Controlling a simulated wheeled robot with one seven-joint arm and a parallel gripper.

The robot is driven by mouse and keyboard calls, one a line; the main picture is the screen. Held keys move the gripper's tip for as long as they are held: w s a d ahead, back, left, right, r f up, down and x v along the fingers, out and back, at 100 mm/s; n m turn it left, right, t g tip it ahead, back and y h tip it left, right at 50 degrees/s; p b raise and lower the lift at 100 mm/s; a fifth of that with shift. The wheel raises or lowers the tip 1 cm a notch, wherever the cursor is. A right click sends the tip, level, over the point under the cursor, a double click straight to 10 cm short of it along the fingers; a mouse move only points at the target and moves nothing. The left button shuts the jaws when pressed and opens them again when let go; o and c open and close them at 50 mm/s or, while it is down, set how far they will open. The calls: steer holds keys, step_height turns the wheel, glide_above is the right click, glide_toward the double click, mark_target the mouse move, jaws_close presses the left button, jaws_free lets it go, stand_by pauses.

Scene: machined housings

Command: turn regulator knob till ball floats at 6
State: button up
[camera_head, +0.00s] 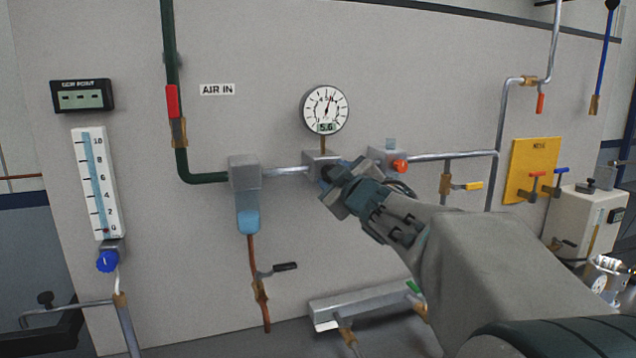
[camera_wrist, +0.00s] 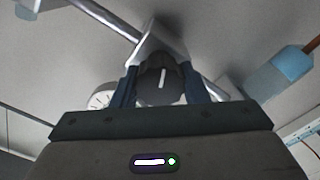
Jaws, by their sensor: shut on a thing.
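The regulator knob (camera_wrist: 160,84) is dark and round with a white line, seen in the wrist view under the grey regulator body (camera_wrist: 157,42). My gripper (camera_head: 332,178) is shut on the knob, with one finger on each side; in the wrist view the fingers (camera_wrist: 161,88) flank it. In the head view the gripper hides most of the knob. The round gauge (camera_head: 326,108) above reads 5.6 on its small display. The flow tube (camera_head: 97,183) at the left has a scale from 0 to 10.
A blue knob (camera_head: 107,261) sits under the flow tube. A dark display (camera_head: 82,96) above it shows dashes. A filter with a blue bowl (camera_head: 248,220) hangs left of my gripper. An orange-red button (camera_head: 400,166) is close on the right. A yellow panel (camera_head: 533,170) stands further right.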

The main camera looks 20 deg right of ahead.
steer(key=shift+n+b, duration=0.3)
steer(key=shift+n, duration=0.6)
steer(key=o, duration=1)
steer(key=shift+c, duration=0.2)
steer(key=s+p, duration=0.4)
steer(key=s, duration=1)
steer(key=shift+w, duration=0.1)
